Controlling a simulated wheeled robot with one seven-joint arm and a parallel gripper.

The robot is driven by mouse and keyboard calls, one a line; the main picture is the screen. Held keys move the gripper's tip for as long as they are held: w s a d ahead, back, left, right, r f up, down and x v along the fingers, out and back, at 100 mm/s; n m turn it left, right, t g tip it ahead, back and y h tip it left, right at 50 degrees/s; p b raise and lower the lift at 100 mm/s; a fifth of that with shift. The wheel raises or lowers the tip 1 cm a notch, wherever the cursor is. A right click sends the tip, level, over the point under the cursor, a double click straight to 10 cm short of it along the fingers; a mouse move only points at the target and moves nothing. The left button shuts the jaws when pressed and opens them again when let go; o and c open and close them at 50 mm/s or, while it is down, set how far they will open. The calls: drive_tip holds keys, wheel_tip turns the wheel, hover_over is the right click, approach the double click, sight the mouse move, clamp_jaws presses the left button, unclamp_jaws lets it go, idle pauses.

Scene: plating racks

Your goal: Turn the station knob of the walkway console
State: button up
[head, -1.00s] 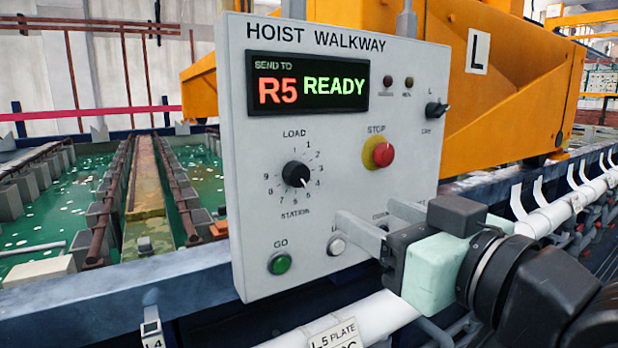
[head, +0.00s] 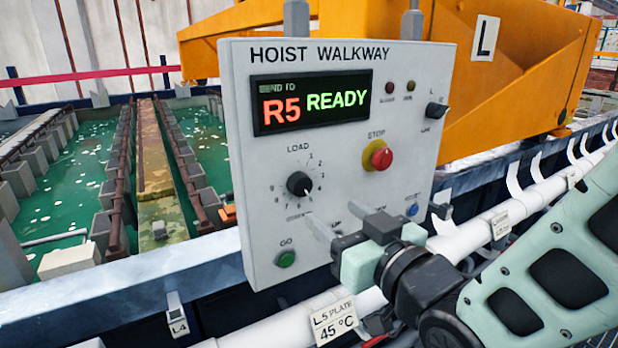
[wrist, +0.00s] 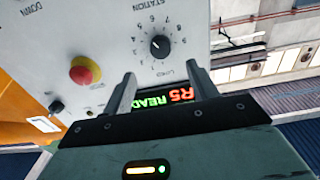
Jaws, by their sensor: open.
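The walkway console (head: 340,250) is a light grey panel headed "HOIST WALKWAY". Its display (head: 311,101) reads "R5 READY". The black station knob (head: 299,184) sits in a numbered dial at the panel's left; its white mark points down and right, near 5. In the wrist view the knob (wrist: 160,46) lies beyond and between my fingers. My gripper (head: 345,222) is open and empty, in front of the panel, below and right of the knob and apart from it. It also shows in the wrist view (wrist: 165,85).
A red stop button (head: 381,158) on a yellow ring is right of the knob. A green GO button (head: 286,259) is below it. A black selector (head: 437,110) is at upper right. A white pipe (head: 470,238) runs below the panel. Green tanks lie left.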

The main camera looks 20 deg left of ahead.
sight(303, 189)
drive_tip(key=p+x, duration=0.3)
drive_tip(key=x, duration=0.6)
drive_tip(key=shift+w+a, duration=0.15)
drive_tip(key=shift+a, duration=0.1)
drive_tip(key=c, duration=1)
